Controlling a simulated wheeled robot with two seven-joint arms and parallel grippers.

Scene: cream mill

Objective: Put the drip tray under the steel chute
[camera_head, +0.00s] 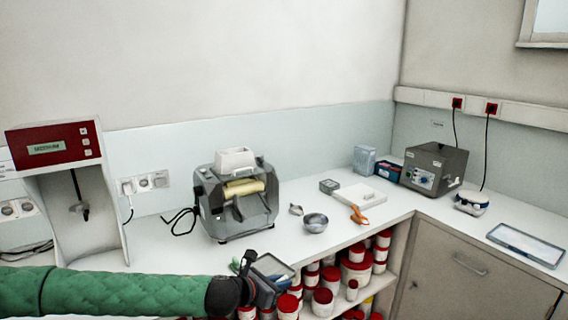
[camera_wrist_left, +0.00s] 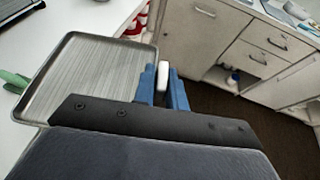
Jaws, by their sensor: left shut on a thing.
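The drip tray (camera_wrist_left: 88,75) is a shallow, brushed-metal rectangular tray with a raised rim, empty in the left wrist view. My left gripper (camera_wrist_left: 165,88) has blue fingers closed at the tray's right side, with a small white piece between them. In the head view the gripper (camera_head: 262,288) is at the counter's front edge, with the tray (camera_head: 271,265) beside it, partly hidden by the gripper. The grey mill (camera_head: 213,206) with a yellowish roller stands behind on the counter. Its steel chute (camera_head: 250,208) appears to slope down at the front. My right gripper is out of view.
A metal bowl (camera_head: 315,222) and an orange-handled tool (camera_head: 358,214) lie right of the mill. A red-fronted machine (camera_head: 60,145) stands at left. Red-lidded jars (camera_head: 322,300) fill the shelf below. Counter in front of the mill (camera_head: 190,255) is clear. A green object (camera_wrist_left: 14,80) lies near the tray.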

